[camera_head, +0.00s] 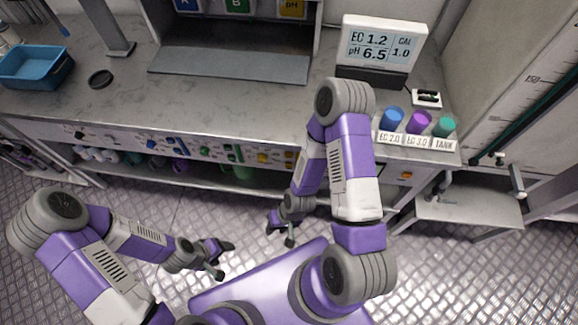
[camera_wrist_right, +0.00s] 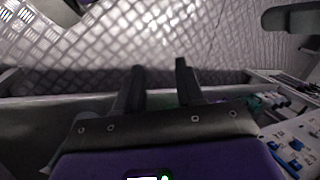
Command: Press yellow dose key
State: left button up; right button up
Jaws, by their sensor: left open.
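A yellow key (camera_head: 263,158) sits on the front panel of the bench in the head view, right of the green keys (camera_head: 236,155) and the blue keys (camera_head: 151,144). My left gripper (camera_head: 226,260) is open and empty above the metal floor, low in front of the bench. My right gripper (camera_head: 280,233) is open and empty, below and in front of the panel, apart from the yellow key. The right wrist view shows its two fingers (camera_wrist_right: 160,88) apart with nothing between them. Part of the panel (camera_wrist_right: 298,145) shows at that view's right edge, with blue keys.
A display (camera_head: 381,48) reading EC 1.2 and pH 6.5 stands on the bench. Blue, purple and green-capped items (camera_head: 419,122) stand behind labels at the bench's right. A blue tray (camera_head: 36,67) is at far left. A lower shelf (camera_head: 195,172) runs under the panel.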

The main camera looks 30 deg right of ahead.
grip_shut()
dwell(1.4)
